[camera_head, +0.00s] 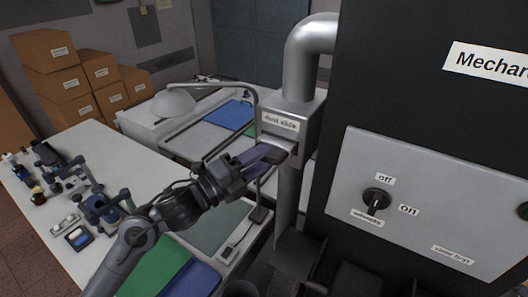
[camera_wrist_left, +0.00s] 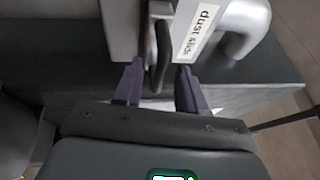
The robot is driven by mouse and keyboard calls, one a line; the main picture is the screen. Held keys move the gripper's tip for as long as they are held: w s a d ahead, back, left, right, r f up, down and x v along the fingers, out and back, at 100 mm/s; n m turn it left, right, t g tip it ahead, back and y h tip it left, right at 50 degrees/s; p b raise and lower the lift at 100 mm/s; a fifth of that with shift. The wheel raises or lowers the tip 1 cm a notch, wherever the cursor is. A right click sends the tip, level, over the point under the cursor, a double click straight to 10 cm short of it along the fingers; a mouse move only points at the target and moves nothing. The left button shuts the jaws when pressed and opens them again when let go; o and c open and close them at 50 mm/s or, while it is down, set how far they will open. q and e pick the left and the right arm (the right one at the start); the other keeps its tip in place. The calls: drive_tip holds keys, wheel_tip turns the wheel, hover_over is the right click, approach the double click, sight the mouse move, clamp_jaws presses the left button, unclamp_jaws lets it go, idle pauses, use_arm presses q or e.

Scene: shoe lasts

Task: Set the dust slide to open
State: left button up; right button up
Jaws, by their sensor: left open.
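The dust slide box (camera_head: 292,122), a grey metal housing with a "dust slide" label, sits on the vertical duct under a bent pipe. In the left wrist view the label (camera_wrist_left: 197,32) and a dark handle (camera_wrist_left: 160,55) on the housing show. My left gripper (camera_head: 272,154) is at the lower front of the box. In the left wrist view its two purple fingers (camera_wrist_left: 158,82) are open, one on each side of the handle's lower end. I cannot tell whether they touch it. The handle is mostly hidden behind the gripper in the head view. My right gripper is not in view.
A dark machine with a grey panel (camera_head: 350,235) and a black knob (camera_head: 376,201) marked "off" and "on" stands close on the right. A white table (camera_head: 75,150) with clamps and tools is at the left. Cardboard boxes (camera_head: 60,80) are stacked behind it.

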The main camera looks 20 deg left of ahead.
use_arm(q)
drive_tip(key=shift+w+d+r, duration=0.1)
drive_tip(key=shift+w+d, duration=0.25)
drive_tip(key=shift+w, duration=0.2)
clamp_jaws()
